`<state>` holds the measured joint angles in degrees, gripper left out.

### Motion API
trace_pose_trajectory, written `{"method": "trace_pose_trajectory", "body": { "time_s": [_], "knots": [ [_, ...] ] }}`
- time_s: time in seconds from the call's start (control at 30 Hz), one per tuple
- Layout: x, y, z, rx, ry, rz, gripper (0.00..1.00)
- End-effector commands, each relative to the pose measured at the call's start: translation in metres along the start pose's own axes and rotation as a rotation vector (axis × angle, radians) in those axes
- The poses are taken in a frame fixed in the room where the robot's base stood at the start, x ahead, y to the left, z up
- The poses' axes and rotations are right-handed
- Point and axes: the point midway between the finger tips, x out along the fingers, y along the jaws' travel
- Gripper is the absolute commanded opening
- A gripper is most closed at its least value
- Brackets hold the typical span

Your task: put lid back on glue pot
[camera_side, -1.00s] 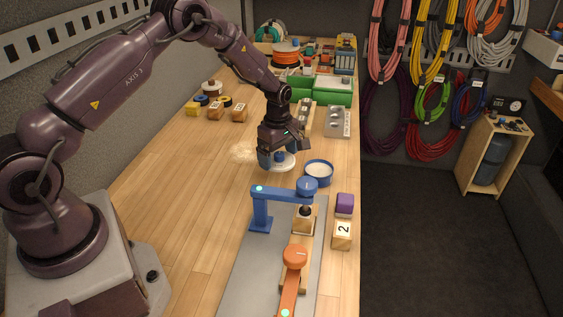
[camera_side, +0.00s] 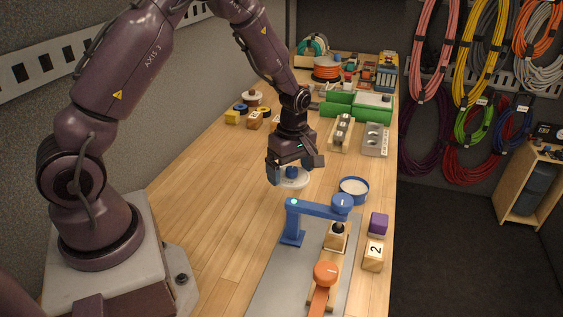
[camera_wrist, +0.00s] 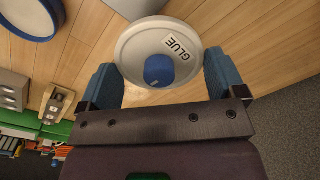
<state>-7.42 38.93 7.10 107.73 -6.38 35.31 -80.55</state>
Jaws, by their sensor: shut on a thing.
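The lid (camera_side: 291,182) is a round white disc with a blue knob and a GLUE label, which shows in the wrist view (camera_wrist: 135,47). My gripper (camera_side: 292,174) is shut on it, with the blue fingers on opposite sides of the disc in the wrist view (camera_wrist: 163,82). The side view does not show clearly how high the lid is above the bench. The glue pot (camera_side: 353,190) is a round blue-rimmed tub, open, with whitish contents. It stands to the right of the lid, apart from it, and shows at the upper left of the wrist view (camera_wrist: 28,20).
A blue arm fixture (camera_side: 318,209) stands just in front of the pot, with an orange knob fixture (camera_side: 326,273) nearer. A purple block (camera_side: 378,223) and a block marked 2 (camera_side: 373,256) lie at the right edge. Bare bench (camera_side: 215,200) lies to the left.

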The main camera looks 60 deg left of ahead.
Motion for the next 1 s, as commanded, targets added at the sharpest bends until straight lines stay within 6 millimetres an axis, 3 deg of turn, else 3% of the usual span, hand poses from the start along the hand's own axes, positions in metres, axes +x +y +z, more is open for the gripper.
{"method": "trace_pose_trajectory", "body": {
  "time_s": [0.1,0.3,0.5,0.77,1.0],
  "knots": [
    [0.012,0.04,0.009,0.018,0.005,0.007,0.67],
    [0.021,0.1,0.029,0.03,0.006,0.019,0.67],
    [0.014,0.143,0.046,0.028,0.0,0.035,0.67],
    [-0.012,0.166,0.054,0.001,-0.011,0.049,0.67],
    [0.0,0.162,0.054,-0.011,-0.012,0.027,0.67]
  ]
}}
